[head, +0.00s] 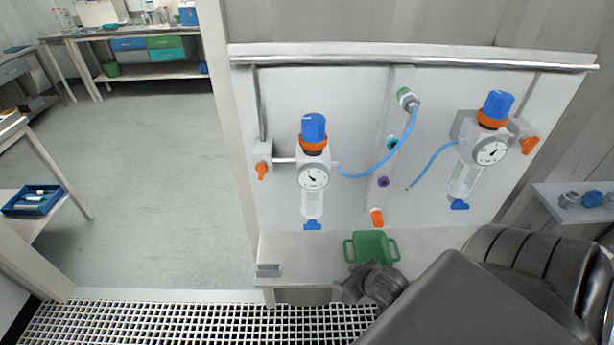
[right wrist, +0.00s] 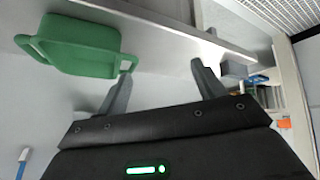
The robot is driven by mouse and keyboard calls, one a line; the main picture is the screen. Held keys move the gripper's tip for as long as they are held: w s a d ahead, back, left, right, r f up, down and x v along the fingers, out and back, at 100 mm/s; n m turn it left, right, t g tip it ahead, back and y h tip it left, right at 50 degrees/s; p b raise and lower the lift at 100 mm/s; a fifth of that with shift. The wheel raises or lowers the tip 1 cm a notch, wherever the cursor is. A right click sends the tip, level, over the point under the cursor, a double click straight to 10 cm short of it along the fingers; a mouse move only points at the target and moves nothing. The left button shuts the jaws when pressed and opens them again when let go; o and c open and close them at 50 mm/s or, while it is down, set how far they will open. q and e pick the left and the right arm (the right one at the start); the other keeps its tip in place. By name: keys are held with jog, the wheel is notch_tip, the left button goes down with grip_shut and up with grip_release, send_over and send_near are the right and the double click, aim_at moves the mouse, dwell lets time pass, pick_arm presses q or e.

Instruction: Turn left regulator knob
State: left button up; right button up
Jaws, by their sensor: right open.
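The left regulator (head: 313,178) is mounted on the white panel, with a blue knob (head: 313,128) on top above an orange ring. It has a round gauge, a clear bowl and a blue drain piece below. A blue hose runs from its right side to a port higher on the panel. My right gripper (head: 355,290) is low in front of the panel, beside the green basket and well below the knob. In the right wrist view its fingers (right wrist: 162,77) are spread apart with nothing between them. My left gripper is not in view.
A second regulator (head: 488,150) hangs at the right, with a loose-ended blue hose. The green basket (head: 371,247) sits on the ledge (head: 420,240) below the panel; it also shows in the right wrist view (right wrist: 80,48). Orange valve handles (head: 262,171) flank the regulators. Floor is clear at left.

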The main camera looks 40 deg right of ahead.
aim_at(318, 126)
jog(key=w+d+r+n+t+y, duration=0.1)
jog(key=w+d+r+t+y, duration=0.2)
jog(key=r, duration=0.7)
jog(key=w+d+r+n+t+y, duration=0.1)
jog(key=w+d+r+t, duration=0.25)
jog(key=r, duration=0.65)
jog(key=w+d+r+n+t+y, duration=0.1)
jog(key=w+d+r+t+y, duration=0.2)
jog(key=r, duration=0.7)
jog(key=w+a+r+n+g+y, duration=0.15)
jog(key=a+r+n+y, duration=0.3)
jog(key=r, duration=0.55)
jog(key=shift+m+g+y, duration=0.25)
jog(key=shift+g+y, duration=0.1)
jog(key=shift+g, duration=0.05)
jog(key=p+x, duration=0.1)
jog(key=x, duration=0.6)
jog(key=shift+w+f, duration=0.1)
jog(key=shift+w, duration=0.2)
jog(key=shift+p+x, duration=0.4)
jog(key=shift+x, duration=0.9)
jog(key=shift+f, duration=0.1)
